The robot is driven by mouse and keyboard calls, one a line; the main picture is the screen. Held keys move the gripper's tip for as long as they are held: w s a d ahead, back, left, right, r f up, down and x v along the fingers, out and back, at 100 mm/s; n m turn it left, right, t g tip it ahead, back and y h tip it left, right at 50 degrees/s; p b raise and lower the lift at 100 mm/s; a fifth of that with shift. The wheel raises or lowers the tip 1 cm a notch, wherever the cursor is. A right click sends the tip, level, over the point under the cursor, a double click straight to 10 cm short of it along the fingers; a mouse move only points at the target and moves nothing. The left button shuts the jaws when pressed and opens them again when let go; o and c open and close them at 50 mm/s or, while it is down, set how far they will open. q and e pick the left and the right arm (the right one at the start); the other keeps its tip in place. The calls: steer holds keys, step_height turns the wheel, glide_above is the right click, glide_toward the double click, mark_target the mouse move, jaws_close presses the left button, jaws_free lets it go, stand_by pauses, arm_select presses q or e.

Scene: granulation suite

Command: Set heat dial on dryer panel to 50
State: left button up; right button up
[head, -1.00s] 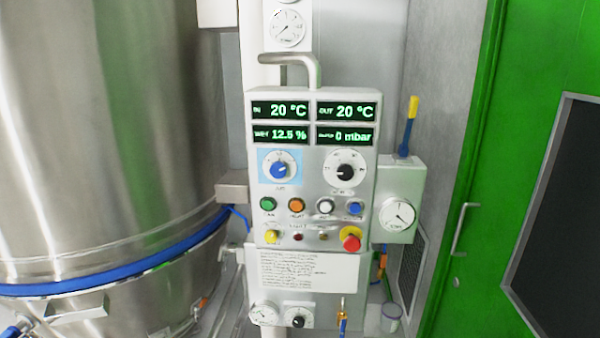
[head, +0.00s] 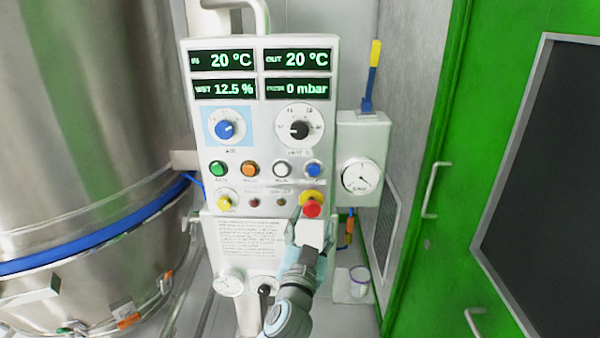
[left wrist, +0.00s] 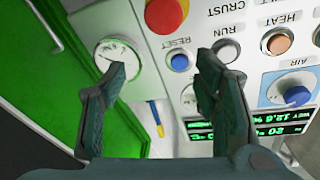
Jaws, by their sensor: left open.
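The dryer panel (head: 262,185) is a white upright box with green readouts of 20 °C, 12.5 % and 0 mbar. The heat dial (head: 299,129), a black knob on a round white scale, sits at its upper right. The knob's exact setting is too small to read. My left gripper (head: 309,229) is open and empty, below the heat dial, by the red stop button. In the left wrist view the panel is upside down between and beyond the open fingers (left wrist: 162,85); the heat dial is mostly hidden by the right finger. My right gripper is not in view.
A blue air dial (head: 226,128) is left of the heat dial. Below are several push buttons and the red stop button (head: 312,208). A gauge box (head: 360,150) stands right of the panel, then a green door (head: 440,120). A steel vessel (head: 90,120) is at left.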

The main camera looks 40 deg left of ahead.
mark_target(299, 133)
arm_select(q)
steer(key=s+a+r+n+t+y, duration=0.1)
steer(key=s+r+n+y, duration=0.1)
steer(key=r, duration=0.4)
steer(key=s+a+r+n+y, duration=0.1)
steer(key=s+r+y, duration=0.15)
steer(key=r, duration=0.35)
steer(key=shift+h, duration=0.35)
steer(key=p+x, duration=0.1)
steer(key=x, duration=0.3)
steer(key=p+x, duration=0.1)
steer(key=x, duration=0.3)
steer(key=p+x, duration=0.1)
steer(key=x, duration=0.3)
steer(key=shift+w+d+r, duration=0.15)
steer(key=shift+d+r, duration=0.05)
steer(key=shift+d, duration=0.1)
steer(key=shift+w+a+r, duration=0.2)
steer(key=shift+w+a, duration=0.15)
steer(key=shift+w, duration=0.15)
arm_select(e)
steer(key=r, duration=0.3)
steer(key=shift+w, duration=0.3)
arm_select(q)
steer(key=c, duration=1.1)
steer(key=shift+t, duration=0.3)
steer(key=shift+c, duration=0.2)
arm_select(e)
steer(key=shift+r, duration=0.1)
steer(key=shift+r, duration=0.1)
